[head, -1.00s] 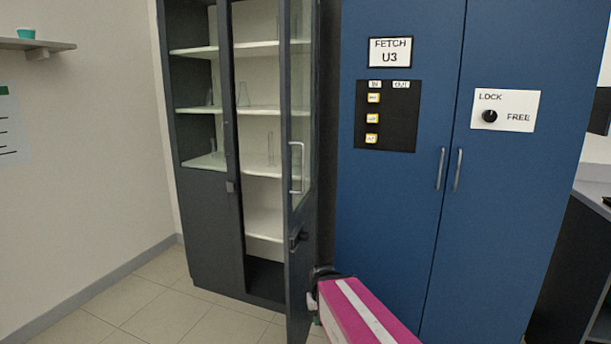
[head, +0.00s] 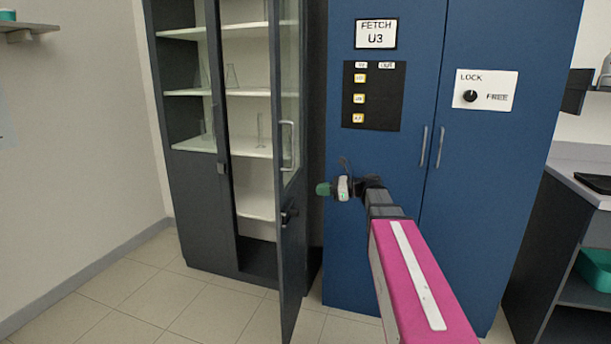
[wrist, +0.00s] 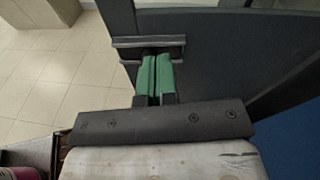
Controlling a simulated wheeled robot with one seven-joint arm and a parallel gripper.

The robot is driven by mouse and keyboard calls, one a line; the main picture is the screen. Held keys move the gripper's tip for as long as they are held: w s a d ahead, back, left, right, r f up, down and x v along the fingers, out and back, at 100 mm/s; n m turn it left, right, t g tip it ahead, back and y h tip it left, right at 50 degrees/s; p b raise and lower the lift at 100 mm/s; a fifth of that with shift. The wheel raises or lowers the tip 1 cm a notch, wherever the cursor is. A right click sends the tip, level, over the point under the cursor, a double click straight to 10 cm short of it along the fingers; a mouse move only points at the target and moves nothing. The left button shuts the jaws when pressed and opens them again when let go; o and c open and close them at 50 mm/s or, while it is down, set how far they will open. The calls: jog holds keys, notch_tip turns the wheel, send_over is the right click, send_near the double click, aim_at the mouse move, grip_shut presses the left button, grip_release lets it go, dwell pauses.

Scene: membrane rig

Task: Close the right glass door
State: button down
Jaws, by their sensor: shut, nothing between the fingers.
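The right glass door (head: 291,230) of the dark grey cabinet stands swung out, with a glass upper part and a solid lower panel. Its pale bar handle (head: 287,147) is on the face turned to the right, with a dark latch below. My gripper (head: 322,189) is just right of the door, below the bar handle's height, with green fingertips pointing left. In the wrist view the green fingers (wrist: 155,75) are shut together with nothing between them, in front of a dark panel (wrist: 215,45). I cannot tell whether they touch it.
A blue cabinet (head: 375,220) with a lock sign stands right behind my arm. Cabinet shelves (head: 250,92) hold some glassware. Tiled floor (head: 150,290) is clear in front on the left. A dark bench (head: 560,220) stands at the right.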

notch_tip(320, 180, up, 5)
jog(key=d+m+y, duration=0.2)
jog(key=w+x, duration=0.1)
jog(key=x, duration=1.2)
jog(key=shift+a, duration=0.15)
jog(key=shift+w, duration=0.15)
